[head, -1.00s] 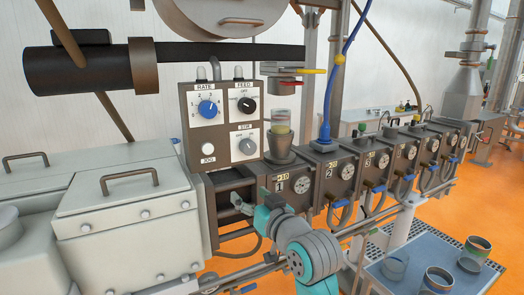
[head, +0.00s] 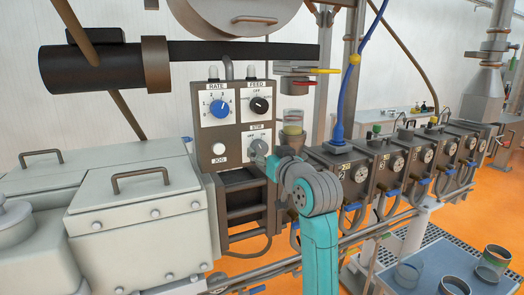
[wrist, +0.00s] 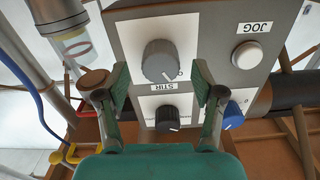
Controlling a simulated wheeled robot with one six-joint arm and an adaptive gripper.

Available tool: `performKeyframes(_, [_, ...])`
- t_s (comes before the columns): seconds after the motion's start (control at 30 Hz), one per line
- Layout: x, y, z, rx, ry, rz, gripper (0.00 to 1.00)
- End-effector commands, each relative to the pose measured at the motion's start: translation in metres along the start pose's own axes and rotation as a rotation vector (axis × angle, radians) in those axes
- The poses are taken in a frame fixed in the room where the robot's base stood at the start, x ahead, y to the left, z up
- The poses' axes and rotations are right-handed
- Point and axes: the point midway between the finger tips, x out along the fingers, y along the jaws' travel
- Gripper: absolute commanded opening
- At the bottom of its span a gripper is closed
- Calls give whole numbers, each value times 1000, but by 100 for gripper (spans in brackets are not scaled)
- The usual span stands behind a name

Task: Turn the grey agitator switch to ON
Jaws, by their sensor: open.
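The grey agitator switch is the round grey knob on the STIR plate of the control panel (head: 229,160). In the wrist view, which sees the panel upside down, the grey knob (wrist: 160,61) lies between my two fingertips. A short pale mark shows near its lower right edge in that view. My gripper (wrist: 160,84) is open, with one finger on each side of the knob; contact cannot be told. In the head view my gripper (head: 268,158) is at the STIR plate (head: 253,134) and covers part of the knob.
The white JOG button (head: 218,148) is left of the STIR plate. Above are the blue RATE knob (head: 219,107) and black FEED knob (head: 260,105). A cup with a clear top (head: 293,122) stands just right of the panel, close to my arm.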

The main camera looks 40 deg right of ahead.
Motion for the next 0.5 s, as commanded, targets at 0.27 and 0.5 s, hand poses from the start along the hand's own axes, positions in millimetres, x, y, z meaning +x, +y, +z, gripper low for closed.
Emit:
performKeyframes(0.27, [24,0,0,-1,-1,0,68])
performKeyframes(0.5, [25,0,0,-1,0,0,68])
